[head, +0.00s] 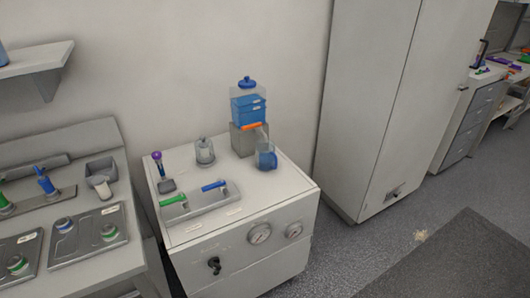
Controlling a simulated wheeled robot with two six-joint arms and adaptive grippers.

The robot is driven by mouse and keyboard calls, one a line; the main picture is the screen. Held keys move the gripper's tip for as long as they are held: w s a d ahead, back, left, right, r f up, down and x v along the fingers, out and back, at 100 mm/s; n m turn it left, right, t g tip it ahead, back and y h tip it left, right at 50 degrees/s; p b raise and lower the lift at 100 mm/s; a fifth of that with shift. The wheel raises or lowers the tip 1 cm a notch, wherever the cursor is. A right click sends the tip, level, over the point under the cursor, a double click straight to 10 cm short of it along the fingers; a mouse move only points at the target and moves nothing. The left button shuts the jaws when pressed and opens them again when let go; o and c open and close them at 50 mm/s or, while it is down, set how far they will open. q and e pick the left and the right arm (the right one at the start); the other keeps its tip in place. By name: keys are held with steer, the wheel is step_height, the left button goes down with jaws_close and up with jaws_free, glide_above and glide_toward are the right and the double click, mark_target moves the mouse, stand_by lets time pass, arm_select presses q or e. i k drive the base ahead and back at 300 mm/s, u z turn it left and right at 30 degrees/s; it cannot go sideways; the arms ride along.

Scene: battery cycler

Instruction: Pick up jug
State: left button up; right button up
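A small clear jug (265,156) with blue contents and a blue handle stands on top of the white cabinet (240,222), near its back right. It is upright, just in front of a grey block (243,141). A clear tank (248,103) with blue contents and a blue cap sits on that block. An orange part (253,126) at the tank's base is just above and left of the jug. Neither of my grippers shows in the head view.
A glass vessel (205,152) stands left of the jug. A grey tray (195,204) with green-handled and blue-handled tools lies at the cabinet's front. A purple-topped tool (160,170) stands at left. A tall locker (375,100) rises to the right.

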mark_target(266, 159)
steer(key=z, duration=0.05)
steer(key=i, duration=0.7)
steer(key=z, duration=1.95)
steer(key=i, duration=2.1)
steer(key=u, duration=3.9)
